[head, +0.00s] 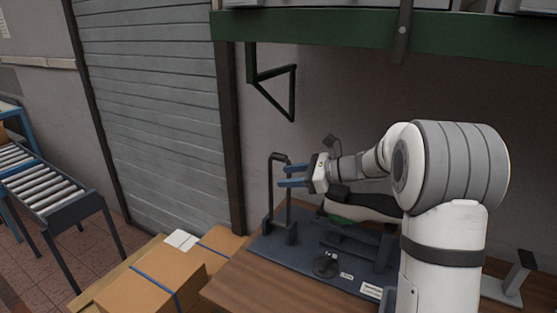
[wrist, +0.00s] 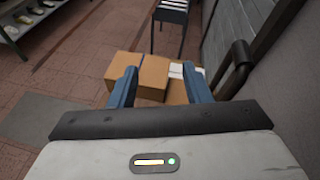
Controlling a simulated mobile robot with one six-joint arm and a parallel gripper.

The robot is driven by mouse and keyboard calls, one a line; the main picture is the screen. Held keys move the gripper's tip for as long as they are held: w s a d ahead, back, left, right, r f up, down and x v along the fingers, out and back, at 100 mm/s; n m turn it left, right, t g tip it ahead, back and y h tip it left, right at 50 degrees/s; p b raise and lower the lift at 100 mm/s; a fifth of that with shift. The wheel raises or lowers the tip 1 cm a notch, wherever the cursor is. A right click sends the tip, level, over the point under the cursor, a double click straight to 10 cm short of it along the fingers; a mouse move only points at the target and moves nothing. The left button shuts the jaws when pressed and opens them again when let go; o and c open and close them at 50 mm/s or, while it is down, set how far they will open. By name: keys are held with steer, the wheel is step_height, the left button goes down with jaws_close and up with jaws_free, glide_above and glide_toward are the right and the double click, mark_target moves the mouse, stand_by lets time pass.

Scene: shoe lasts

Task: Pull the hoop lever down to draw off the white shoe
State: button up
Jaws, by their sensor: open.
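The hoop lever (head: 271,190) is a dark bent bar standing upright at the left end of a dark base plate (head: 265,245). My gripper (head: 280,176) is open with blue fingers, level with the upper part of the lever. In the wrist view my gripper (wrist: 160,82) has nothing held between its fingers. There the lever's dark bar (wrist: 238,72) shows just right of the right finger, outside the gap.
The plate sits on a wooden table (head: 240,285). Cardboard boxes (head: 150,285) stand left of it, with a roller conveyor (head: 45,185) farther left. A green beam (head: 310,30) and a dark triangular bracket (head: 290,95) are above.

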mark_target(279, 158)
steer(key=w+d+f+m+t+y, duration=0.1)
steer(key=w+d+m+t, duration=0.15)
steer(key=w, duration=0.25)
steer(key=w+d+f+m+t+y, duration=0.1)
steer(key=w+m+t, duration=0.1)
steer(key=w+m, duration=0.25)
steer(key=shift+n+g, duration=0.25)
steer(key=shift+n, duration=0.25)
steer(key=p+x, duration=0.2)
steer(key=x, duration=0.5)
steer(key=shift+w+a+r, duration=0.1)
steer(key=shift+w+a, duration=0.1)
steer(key=shift+w, duration=0.15)
jaws_close()
